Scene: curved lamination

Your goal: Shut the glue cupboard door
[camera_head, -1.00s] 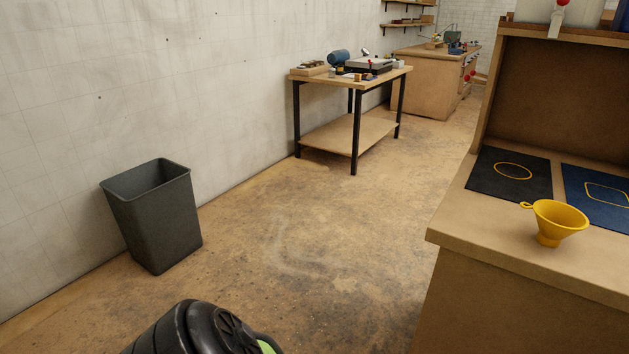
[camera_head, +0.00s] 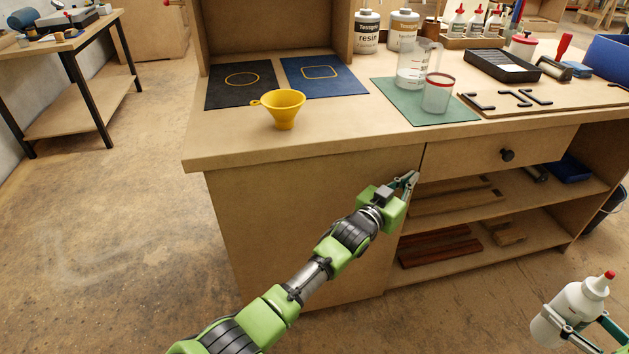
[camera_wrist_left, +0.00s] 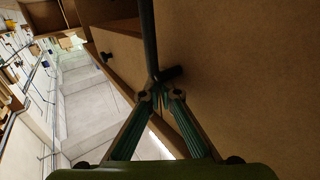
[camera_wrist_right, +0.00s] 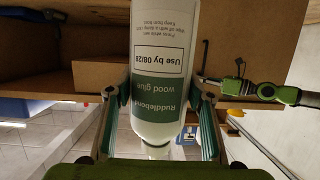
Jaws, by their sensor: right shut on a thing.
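The cupboard door (camera_head: 300,215) is the plain brown front panel on the bench's left side. It looks level or nearly level with the bench front; a small gap cannot be ruled out. My left gripper (camera_head: 408,182) is at the door's upper right edge. In the left wrist view its fingertips (camera_wrist_left: 160,95) are close together beside a dark bar, perhaps the handle (camera_wrist_left: 150,45), in front of the door surface (camera_wrist_left: 250,80). Their grip is unclear. My right gripper (camera_head: 583,328) is shut on a white wood glue bottle (camera_head: 582,302), also seen in the right wrist view (camera_wrist_right: 162,65).
Right of the door are a drawer with a black knob (camera_head: 507,155) and open shelves with wood strips (camera_head: 440,245). A yellow funnel (camera_head: 284,106), jug (camera_head: 415,68) and beaker (camera_head: 437,95) stand on the bench top. The floor to the left (camera_head: 120,220) is clear.

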